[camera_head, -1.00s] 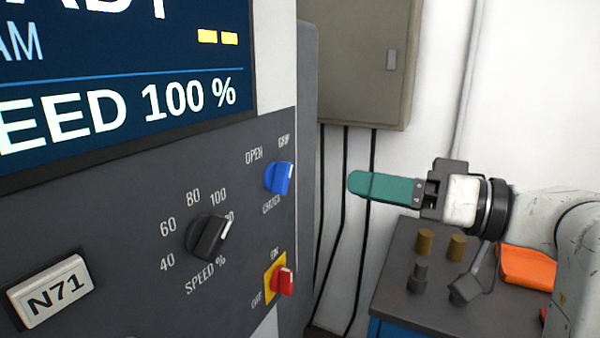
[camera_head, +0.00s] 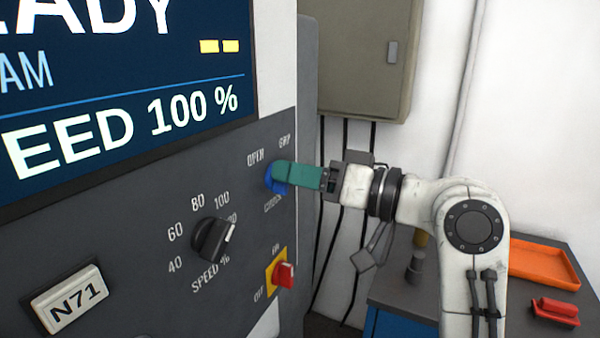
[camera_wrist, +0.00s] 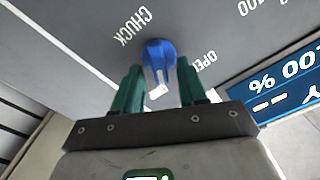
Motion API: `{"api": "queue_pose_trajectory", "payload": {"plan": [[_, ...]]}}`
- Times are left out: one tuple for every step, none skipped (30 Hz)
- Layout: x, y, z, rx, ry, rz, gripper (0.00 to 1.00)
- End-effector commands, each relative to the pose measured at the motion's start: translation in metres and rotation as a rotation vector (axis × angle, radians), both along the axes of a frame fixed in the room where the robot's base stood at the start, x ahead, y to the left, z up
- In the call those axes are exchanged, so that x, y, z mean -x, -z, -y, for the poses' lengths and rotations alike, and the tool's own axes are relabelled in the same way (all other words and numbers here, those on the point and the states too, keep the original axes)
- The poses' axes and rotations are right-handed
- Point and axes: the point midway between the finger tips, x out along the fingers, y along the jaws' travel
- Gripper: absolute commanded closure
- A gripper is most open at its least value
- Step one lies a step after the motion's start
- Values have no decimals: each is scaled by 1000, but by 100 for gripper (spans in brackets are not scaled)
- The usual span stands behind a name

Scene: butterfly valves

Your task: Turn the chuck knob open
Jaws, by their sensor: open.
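The blue chuck knob (camera_head: 270,182) is on the dark control panel, near its right edge, with OPEN and GRIP labels above it. My gripper (camera_head: 278,173) is at the knob in the head view and its green fingers cover most of it. In the wrist view the blue knob (camera_wrist: 160,58) shows ahead, between the fingertips of my gripper (camera_wrist: 160,78). The two green fingers are open, one on each side of the knob, with gaps visible. The knob's white pointer mark (camera_wrist: 158,91) faces toward the gripper's palm. Whether the tips reach past the knob's front is hard to tell.
The black speed knob (camera_head: 212,239) is lower left of the chuck knob. The red switch (camera_head: 285,274) on a yellow plate is below it. A workbench with an orange tray (camera_head: 545,262) stands at the right. A grey cabinet (camera_head: 365,60) hangs on the wall behind.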

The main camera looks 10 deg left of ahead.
Motion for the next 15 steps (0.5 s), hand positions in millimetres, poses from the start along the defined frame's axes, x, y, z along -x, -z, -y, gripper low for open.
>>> {"api": "queue_pose_trajectory", "payload": {"plan": [[0, 0, 0, 0, 0, 0, 58], [0, 0, 0, 0, 0, 0, 59], [0, 0, 0, 0, 0, 0, 63], [0, 0, 0, 0, 0, 0, 66], [0, 0, 0, 0, 0, 0, 69], [0, 0, 0, 0, 0, 0, 73], [0, 0, 0, 0, 0, 0, 76], [0, 0, 0, 0, 0, 0, 79], [0, 0, 0, 0, 0, 0, 82], [0, 0, 0, 0, 0, 0, 85], [0, 0, 0, 0, 0, 0, 88], [0, 0, 0, 0, 0, 0, 92], [0, 0, 0, 0, 0, 0, 95], [0, 0, 0, 0, 0, 0, 98], [0, 0, 0, 0, 0, 0, 100]]}}
